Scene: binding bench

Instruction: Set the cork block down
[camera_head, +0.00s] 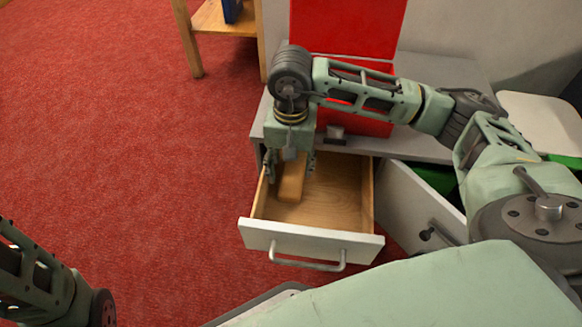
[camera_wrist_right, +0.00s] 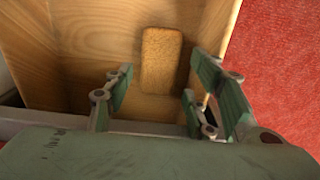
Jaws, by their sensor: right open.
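The cork block (camera_head: 291,188) is a tan, rounded rectangle in the open drawer (camera_head: 345,205), towards the drawer's left side. The right wrist view shows the cork block (camera_wrist_right: 161,60) lying flat on the wooden drawer floor (camera_wrist_right: 100,45). My right gripper (camera_head: 290,172) points down over the drawer, with its fingers on either side of the block in the head view. In the right wrist view my right gripper (camera_wrist_right: 165,95) is open, with nothing between its fingertips, and the block shows beyond them. Of my left arm, only links show at the lower left; its gripper is out of view.
The drawer front (camera_head: 310,241) with its metal handle sticks out from a grey cabinet (camera_head: 405,143). A cabinet door (camera_head: 415,208) stands open to its right. A red panel (camera_head: 345,50) stands on the cabinet top. Red carpet (camera_head: 110,130) on the left is clear.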

